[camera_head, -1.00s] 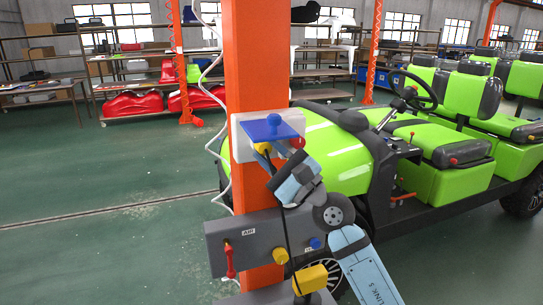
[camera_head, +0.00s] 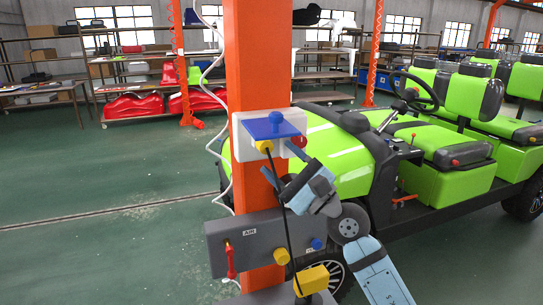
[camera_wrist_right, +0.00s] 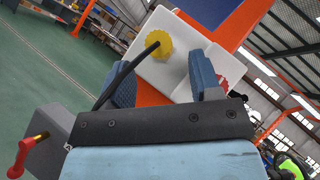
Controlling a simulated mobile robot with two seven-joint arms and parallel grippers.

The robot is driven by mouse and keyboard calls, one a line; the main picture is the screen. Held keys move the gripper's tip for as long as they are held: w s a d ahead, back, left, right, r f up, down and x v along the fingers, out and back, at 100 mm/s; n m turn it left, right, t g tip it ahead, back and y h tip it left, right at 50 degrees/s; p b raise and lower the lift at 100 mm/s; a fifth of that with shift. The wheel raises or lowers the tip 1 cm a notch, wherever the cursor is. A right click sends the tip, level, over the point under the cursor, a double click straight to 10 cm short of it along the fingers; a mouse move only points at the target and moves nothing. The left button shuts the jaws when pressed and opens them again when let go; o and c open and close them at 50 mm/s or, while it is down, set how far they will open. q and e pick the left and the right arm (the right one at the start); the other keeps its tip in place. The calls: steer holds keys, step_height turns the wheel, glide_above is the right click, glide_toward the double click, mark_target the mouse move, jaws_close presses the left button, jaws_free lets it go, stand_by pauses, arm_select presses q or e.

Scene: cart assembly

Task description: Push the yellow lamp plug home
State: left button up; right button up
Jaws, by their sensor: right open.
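The yellow lamp plug (camera_head: 264,146) sits at the white box (camera_head: 243,133) on the orange post, under a blue plate. A black cable hangs from it. It also shows in the right wrist view (camera_wrist_right: 153,47), against the white box face, with the cable bending down to the left. I cannot tell if it is fully seated. My right gripper (camera_head: 283,165) is open and empty, to the lower right of the plug and apart from it. In the right wrist view its blue fingers (camera_wrist_right: 165,80) stand apart below the plug. My left gripper is not in view.
A grey panel marked AIR (camera_head: 238,246) is lower on the orange post (camera_head: 257,60), with a red handle (camera_head: 230,260) and yellow and blue knobs. A yellow block (camera_head: 311,280) is below. A red button (camera_head: 298,141) is beside the plug. A green cart (camera_head: 335,155) stands behind.

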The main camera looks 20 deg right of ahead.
arm_select(q)
steer(key=b, duration=0.1)
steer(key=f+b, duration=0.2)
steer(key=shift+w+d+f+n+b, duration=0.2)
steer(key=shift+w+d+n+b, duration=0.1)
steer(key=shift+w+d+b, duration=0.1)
arm_select(e)
steer(key=v, duration=1)
steer(key=shift+s+d, duration=0.25)
steer(key=shift+f, duration=0.15)
